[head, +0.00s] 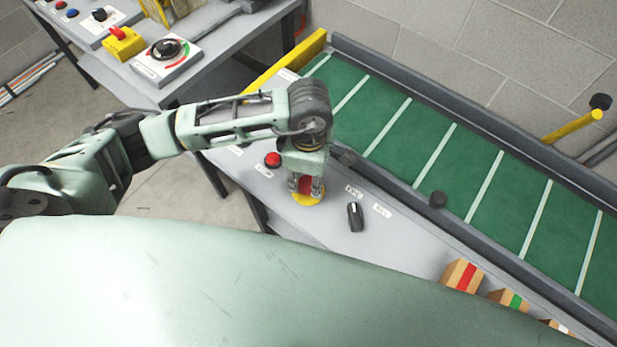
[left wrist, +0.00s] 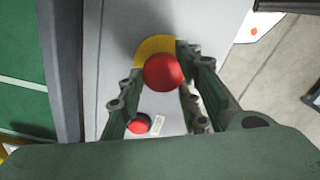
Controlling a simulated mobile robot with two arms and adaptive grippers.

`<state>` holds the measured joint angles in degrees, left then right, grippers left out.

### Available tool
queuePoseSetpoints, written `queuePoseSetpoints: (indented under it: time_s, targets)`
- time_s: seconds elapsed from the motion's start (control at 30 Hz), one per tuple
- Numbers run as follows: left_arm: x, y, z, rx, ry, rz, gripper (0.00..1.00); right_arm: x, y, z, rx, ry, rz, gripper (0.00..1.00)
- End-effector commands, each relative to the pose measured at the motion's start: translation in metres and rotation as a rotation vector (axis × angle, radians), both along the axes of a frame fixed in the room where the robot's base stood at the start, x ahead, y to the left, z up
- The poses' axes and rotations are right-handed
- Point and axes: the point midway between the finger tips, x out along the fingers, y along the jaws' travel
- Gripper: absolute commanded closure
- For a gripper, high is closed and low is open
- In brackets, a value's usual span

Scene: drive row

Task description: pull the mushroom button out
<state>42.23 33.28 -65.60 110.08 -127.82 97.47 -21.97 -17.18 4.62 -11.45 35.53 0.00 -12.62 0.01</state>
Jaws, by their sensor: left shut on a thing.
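The red mushroom button (head: 305,184) stands on a round yellow base (head: 306,200) on the grey control ledge beside the conveyor. In the head view my left gripper (head: 306,187) points down over it and hides much of it, with a finger on either side. In the left wrist view the red cap (left wrist: 163,71) lies between the fingers, and part of the yellow base (left wrist: 150,48) shows around it. My left gripper is shut on the cap. I cannot tell whether the button is in or out. My right gripper does not show.
A smaller red button (head: 273,159) is close to the left of the gripper. A black selector knob (head: 355,216) stands to the right. The green conveyor (head: 440,170) runs behind. Striped boxes (head: 462,275) are lower right. A side table (head: 215,40) with controls stands upper left.

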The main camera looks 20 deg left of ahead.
Motion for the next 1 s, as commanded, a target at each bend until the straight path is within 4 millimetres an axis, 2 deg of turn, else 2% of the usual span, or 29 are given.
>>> queuePoseSetpoints:
  time_s: [0.03, 0.13, 0.17, 0.3, 0.67, 0.77, 1.0]
  targets:
    - [0.008, 0.001, 0.006, -0.003, -0.023, 0.008, 1.00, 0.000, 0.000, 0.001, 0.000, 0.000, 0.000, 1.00]
    - [0.009, 0.000, 0.006, -0.004, -0.023, 0.008, 1.00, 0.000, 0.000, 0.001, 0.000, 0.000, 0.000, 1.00]
    - [0.009, 0.000, 0.006, -0.004, -0.023, 0.008, 0.67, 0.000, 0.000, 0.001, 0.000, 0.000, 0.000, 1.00]
    - [0.007, 0.000, 0.005, -0.004, -0.020, 0.007, 0.55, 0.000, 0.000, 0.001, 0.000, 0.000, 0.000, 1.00]
    - [0.004, 0.000, 0.007, -0.001, -0.012, 0.004, 0.55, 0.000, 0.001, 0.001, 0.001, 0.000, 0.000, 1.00]
    - [0.005, 0.000, 0.018, -0.003, -0.014, 0.003, 0.55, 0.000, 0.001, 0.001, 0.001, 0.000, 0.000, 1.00]
    - [0.006, 0.000, 0.068, -0.003, -0.017, 0.002, 0.55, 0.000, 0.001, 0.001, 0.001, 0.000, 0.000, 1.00]
